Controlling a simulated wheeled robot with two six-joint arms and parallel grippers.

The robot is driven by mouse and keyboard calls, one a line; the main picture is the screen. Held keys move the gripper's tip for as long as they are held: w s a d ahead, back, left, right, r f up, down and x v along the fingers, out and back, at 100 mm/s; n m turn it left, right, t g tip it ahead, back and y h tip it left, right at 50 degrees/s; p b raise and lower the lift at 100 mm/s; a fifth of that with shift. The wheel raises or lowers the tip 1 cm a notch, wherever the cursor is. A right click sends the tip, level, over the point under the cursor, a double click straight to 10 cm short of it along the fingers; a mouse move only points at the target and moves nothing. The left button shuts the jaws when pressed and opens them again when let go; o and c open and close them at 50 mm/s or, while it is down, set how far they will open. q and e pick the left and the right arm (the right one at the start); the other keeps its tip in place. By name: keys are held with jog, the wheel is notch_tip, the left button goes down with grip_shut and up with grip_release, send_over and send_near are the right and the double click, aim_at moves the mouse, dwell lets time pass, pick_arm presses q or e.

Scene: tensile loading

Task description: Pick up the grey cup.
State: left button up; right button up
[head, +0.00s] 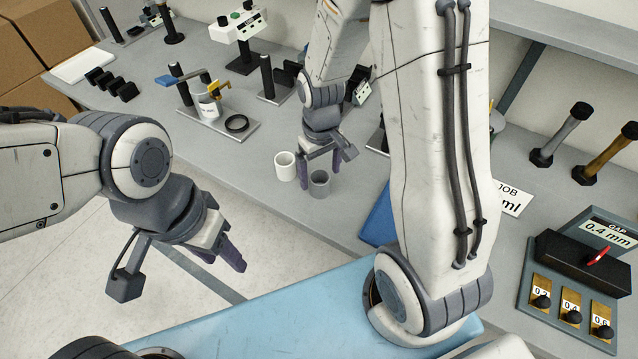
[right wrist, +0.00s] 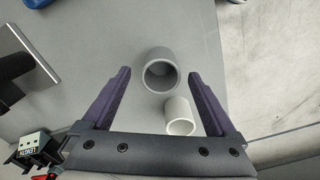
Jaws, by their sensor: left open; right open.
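The grey cup (head: 320,184) stands on the grey table near its front edge, with a white cup (head: 285,166) close beside it on the left. My right gripper (head: 322,183) is open just above the grey cup. In the right wrist view the grey cup (right wrist: 163,72) lies ahead of and between the two purple fingertips (right wrist: 160,78), with no visible contact. The white cup (right wrist: 180,116) is nearer the palm there, close to the right-hand finger. My left gripper (head: 222,258) is open and empty, out in front of the table edge over the floor.
A gap gauge panel (head: 590,262) stands far right. The table's front edge is close to the cups.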

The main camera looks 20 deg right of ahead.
jog(key=shift+a+f, duration=0.1)
jog(key=shift+f, duration=1.2)
jog(key=c, duration=1.4)
jog(key=shift+c, duration=0.2)
jog(key=shift+r, duration=0.2)
